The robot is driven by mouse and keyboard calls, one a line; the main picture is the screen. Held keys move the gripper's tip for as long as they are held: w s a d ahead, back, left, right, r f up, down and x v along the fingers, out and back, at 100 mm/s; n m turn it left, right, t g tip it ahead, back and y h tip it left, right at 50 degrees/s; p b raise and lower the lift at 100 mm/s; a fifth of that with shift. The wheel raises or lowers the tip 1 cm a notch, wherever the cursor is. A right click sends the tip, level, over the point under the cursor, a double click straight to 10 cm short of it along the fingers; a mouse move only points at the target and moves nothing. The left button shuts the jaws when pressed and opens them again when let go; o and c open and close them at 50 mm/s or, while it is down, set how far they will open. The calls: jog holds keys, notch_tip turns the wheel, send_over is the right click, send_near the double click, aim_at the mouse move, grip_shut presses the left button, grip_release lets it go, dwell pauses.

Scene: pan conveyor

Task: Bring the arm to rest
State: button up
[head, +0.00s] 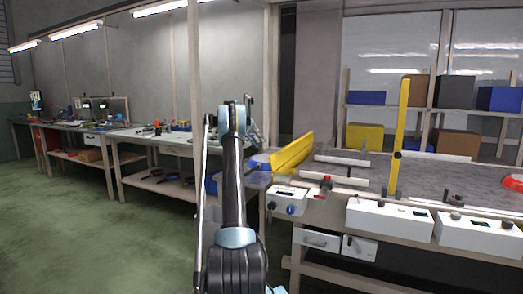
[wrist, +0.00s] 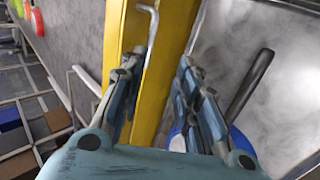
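My arm rises from the bottom middle of the head view and bends at the top. My gripper (head: 256,135) shows there only in part, in front of the grey wall and above the left end of the conveyor bench. In the wrist view my gripper (wrist: 160,80) has its two fingers spread apart. A yellow beam (wrist: 118,30) runs behind the gap between the fingers. I cannot tell how far the fingertips are from it.
An angled yellow panel (head: 292,153) and an upright yellow post (head: 402,120) stand at the bench. White control boxes (head: 390,220) line its front edge. A dark handle (wrist: 250,85) shows right of the fingers. Workbenches (head: 130,140) line the left wall; the green floor (head: 120,235) is clear.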

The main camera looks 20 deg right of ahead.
jog(key=shift+w+a+r, duration=0.25)
jog(key=shift+w+r, duration=0.05)
jog(key=shift+r, duration=0.2)
jog(key=s+a+r+n+t, duration=0.25)
jog(key=s+a+r, duration=0.45)
jog(key=s+a, duration=0.4)
jog(key=s+a+f+n+t+y, duration=0.2)
jog(key=s+a+n+t, duration=0.1)
jog(key=s+a, duration=1.15)
jog(key=s+a+f+n+t+y, duration=0.1)
jog(key=s+a+f, duration=0.3)
jog(key=s+f, duration=0.5)
jog(key=s+a+f+n+t+y, duration=0.1)
jog(key=s+a+f+n, duration=0.1)
jog(key=s+a+f, duration=0.3)
jog(key=s+a+f+n+t+y, duration=0.1)
jog(key=s+a+f, duration=0.3)
jog(key=s+f, duration=0.8)
jog(key=s, duration=0.6)
jog(key=shift+a+f+n, duration=0.3)
jog(key=shift+f+n, duration=0.05)
jog(key=shift+f, duration=0.05)
